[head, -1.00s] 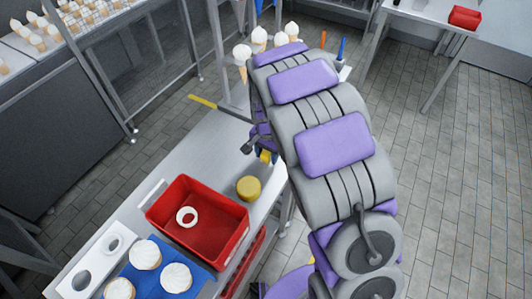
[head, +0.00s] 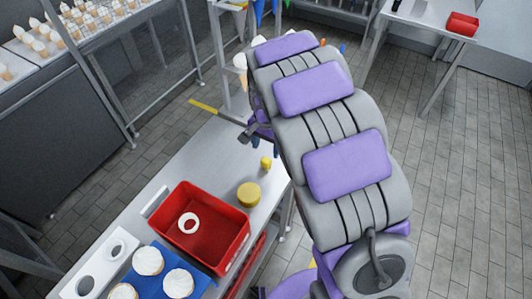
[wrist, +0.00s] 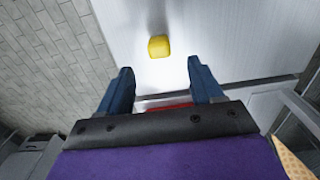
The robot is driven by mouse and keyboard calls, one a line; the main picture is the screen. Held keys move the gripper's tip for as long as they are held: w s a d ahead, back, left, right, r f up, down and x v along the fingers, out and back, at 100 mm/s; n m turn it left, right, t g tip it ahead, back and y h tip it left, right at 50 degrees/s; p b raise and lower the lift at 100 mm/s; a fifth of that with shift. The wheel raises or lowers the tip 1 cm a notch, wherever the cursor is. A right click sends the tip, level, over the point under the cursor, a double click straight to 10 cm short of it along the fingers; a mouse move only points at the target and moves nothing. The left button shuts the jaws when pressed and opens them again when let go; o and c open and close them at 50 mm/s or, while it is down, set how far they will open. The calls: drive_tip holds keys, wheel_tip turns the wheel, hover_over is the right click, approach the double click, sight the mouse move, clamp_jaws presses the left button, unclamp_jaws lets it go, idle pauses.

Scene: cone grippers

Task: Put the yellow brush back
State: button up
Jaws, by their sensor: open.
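A small yellow piece (head: 265,162), which may be the yellow brush, stands on the steel table near its right edge. No bristles can be made out. A wider round yellow piece (head: 248,194) stands nearer. My gripper (head: 264,145) is just beyond the small piece, partly hidden by my arm. In the wrist view my gripper (wrist: 159,68) has its two blue fingers spread with nothing between them. A yellow block (wrist: 159,46) lies past the fingertips, apart from both; it looks like the small piece.
The steel table (head: 205,153) also holds a red bin (head: 237,239) with a white ring (head: 188,223) inside, and a blue tray (head: 148,287) of white-topped items. Ice-cream cones (head: 240,61) hang by a metal frame beyond my arm. Bare table lies left of the gripper.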

sight(266, 160)
drive_tip(key=s+d+r+n, duration=0.1)
drive_tip(key=s+d+r, duration=0.3)
drive_tip(key=s+r, duration=0.3)
drive_tip(key=s+d+r+n, duration=0.1)
drive_tip(key=s+d+r, duration=0.2)
drive_tip(key=s+r, duration=0.35)
drive_tip(key=s+d+n+g, duration=0.1)
drive_tip(key=s+d+n, duration=0.2)
drive_tip(key=s, duration=1.8)
drive_tip(key=shift+f+n+g+p, duration=0.35)
drive_tip(key=shift+n+g, duration=0.05)
drive_tip(key=shift+n, duration=0.5)
drive_tip(key=shift+w, duration=0.1)
